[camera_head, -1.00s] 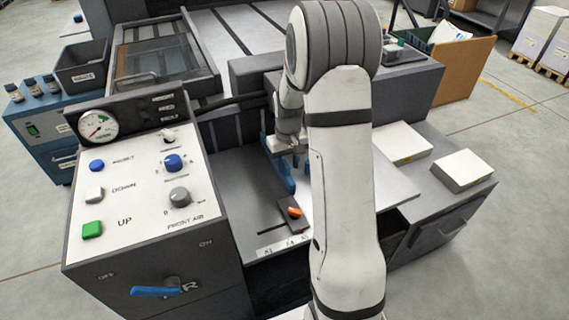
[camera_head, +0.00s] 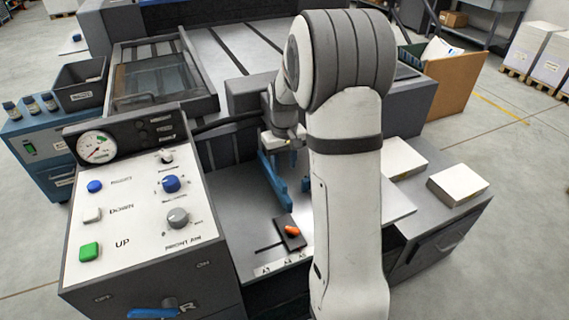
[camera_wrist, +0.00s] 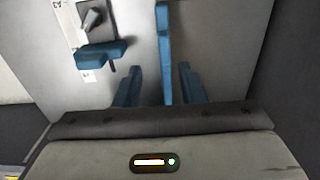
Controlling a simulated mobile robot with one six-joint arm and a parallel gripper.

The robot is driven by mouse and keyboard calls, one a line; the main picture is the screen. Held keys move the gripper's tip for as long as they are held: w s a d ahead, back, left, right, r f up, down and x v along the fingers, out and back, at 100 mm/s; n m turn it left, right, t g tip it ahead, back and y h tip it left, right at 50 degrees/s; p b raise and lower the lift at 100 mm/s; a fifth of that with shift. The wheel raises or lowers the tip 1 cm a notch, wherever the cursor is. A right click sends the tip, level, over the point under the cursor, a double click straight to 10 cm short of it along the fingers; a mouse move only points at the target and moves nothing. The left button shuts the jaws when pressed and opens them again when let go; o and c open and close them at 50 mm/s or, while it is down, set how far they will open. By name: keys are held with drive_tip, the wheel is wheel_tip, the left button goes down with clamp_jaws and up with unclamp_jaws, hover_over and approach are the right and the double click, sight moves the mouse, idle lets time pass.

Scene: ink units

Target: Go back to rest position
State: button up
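My gripper (camera_head: 279,158) hangs over the flat grey bed (camera_head: 235,205) of the machine, partly hidden behind my arm in the head view. In the wrist view its two blue fingers (camera_wrist: 160,68) stand apart with no object visibly held. A long blue bar (camera_head: 272,182) lies near the gripper; it also shows in the wrist view (camera_wrist: 163,50), appearing between the fingers. I cannot tell whether the fingers touch it. A dark block with an orange piece (camera_head: 292,231) sits at the bed's front. The wrist view shows a grey knob (camera_wrist: 92,18) and a blue handle (camera_wrist: 100,54).
The white control console (camera_head: 140,205) stands close on the left, with a gauge, buttons, knobs and a blue lever (camera_head: 152,313). White paper stacks (camera_head: 458,184) lie on the right. A brown box (camera_head: 455,80) stands behind right. Open floor lies at far right.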

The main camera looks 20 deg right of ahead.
drive_tip(key=s+a+r+t+p, duration=0.1)
drive_tip(key=s+a+r+p, duration=0.4)
drive_tip(key=s+r, duration=0.5)
drive_tip(key=s+a+r+t+p, duration=0.1)
drive_tip(key=s+a+r+p, duration=0.4)
drive_tip(key=s+r, duration=0.4)
drive_tip(key=s, duration=0.5)
drive_tip(key=shift+r+t, duration=0.3)
drive_tip(key=shift+r, duration=0.1)
idle(0.6)
